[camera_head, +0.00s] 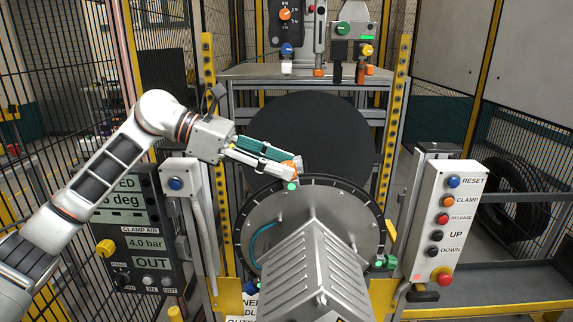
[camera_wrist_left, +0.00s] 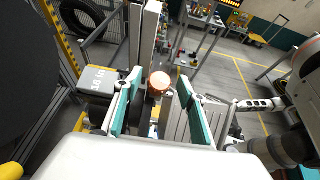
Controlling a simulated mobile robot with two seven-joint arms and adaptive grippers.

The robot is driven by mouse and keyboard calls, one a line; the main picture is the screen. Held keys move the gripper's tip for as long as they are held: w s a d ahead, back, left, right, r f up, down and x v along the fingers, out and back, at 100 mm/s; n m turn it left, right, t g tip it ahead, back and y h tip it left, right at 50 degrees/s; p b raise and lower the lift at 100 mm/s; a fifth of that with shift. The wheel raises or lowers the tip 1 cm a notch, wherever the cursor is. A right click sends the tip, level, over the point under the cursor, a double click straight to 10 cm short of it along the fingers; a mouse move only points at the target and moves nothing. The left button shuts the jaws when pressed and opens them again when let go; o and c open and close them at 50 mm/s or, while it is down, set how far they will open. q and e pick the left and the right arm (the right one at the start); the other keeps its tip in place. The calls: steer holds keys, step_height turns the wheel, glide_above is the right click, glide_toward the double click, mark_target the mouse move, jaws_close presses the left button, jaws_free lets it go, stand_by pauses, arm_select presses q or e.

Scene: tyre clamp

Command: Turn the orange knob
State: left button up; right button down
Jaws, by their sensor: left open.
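An orange knob (camera_head: 290,168) shows at the tips of my left gripper (camera_head: 286,172), just above the round metal clamp plate (camera_head: 235,235) in the head view. In the left wrist view the round orange knob (camera_wrist_left: 159,82) lies between the two green-padded fingers of the left gripper (camera_wrist_left: 159,79), with a gap visible on each side. The left gripper is open. Whether a finger touches the knob cannot be told. A grey block marked "16 in" (camera_wrist_left: 97,82) is beside the left finger in the wrist view.
A button box (camera_head: 448,225) stands at the right, and a display panel (camera_head: 138,230) at the left. A ribbed metal housing (camera_head: 315,270) is in front of the plate. Another orange knob (camera_head: 285,14) is on a panel at the top. Yellow posts (camera_head: 395,130) flank the machine.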

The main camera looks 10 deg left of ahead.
arm_select(q)
steer(key=shift+x, duration=0.9)
steer(key=c, duration=1.1)
